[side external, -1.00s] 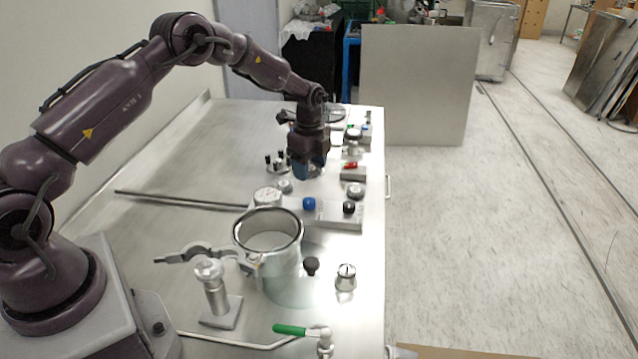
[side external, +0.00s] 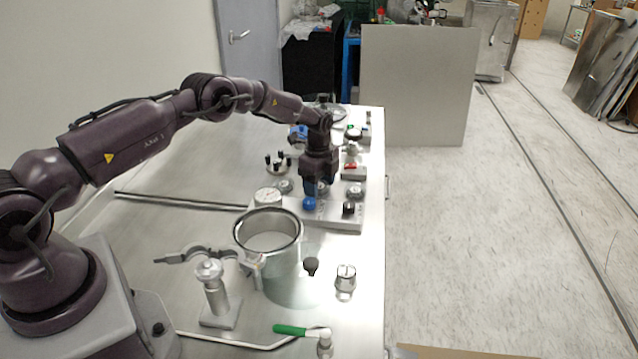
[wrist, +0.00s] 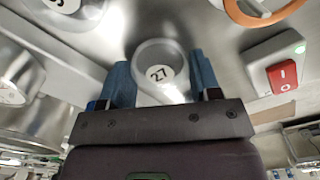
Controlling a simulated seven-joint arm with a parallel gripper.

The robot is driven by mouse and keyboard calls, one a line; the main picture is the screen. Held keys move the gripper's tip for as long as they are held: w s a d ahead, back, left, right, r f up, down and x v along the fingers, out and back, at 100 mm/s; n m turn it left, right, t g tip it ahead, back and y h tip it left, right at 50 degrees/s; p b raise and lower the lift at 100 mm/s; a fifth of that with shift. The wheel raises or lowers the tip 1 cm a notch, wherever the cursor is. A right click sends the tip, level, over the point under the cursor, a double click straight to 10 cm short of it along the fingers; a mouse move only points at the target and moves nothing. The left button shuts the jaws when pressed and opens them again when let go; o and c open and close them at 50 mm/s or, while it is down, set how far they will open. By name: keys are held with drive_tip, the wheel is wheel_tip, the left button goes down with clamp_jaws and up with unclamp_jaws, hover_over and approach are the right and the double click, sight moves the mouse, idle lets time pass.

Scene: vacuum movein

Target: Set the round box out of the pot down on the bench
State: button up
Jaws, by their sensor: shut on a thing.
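My gripper (side external: 318,190) hangs pointing down, low over the panel of fittings beyond the pot. In the wrist view its two blue fingers (wrist: 163,85) are shut on a small round grey box (wrist: 143,55) with a white "27" label on its top. In the side view the box is mostly hidden by the fingers, and I cannot tell whether it touches the surface below. The pot (side external: 298,240) is a wide steel cylinder with a dark-rimmed open top, standing nearer the camera. No box shows inside the visible part of it.
The steel bench (side external: 185,160) has free room left of the panel. A metal post (side external: 212,290) stands beside the pot.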

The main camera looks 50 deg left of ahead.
drive_tip(key=shift+f, duration=0.1)
drive_tip(key=o, duration=0.5)
drive_tip(key=shift+f, duration=0.1)
drive_tip(key=shift+c, duration=0.2)
drive_tip(key=o, duration=0.4)
drive_tip(key=shift+o, duration=0.2)
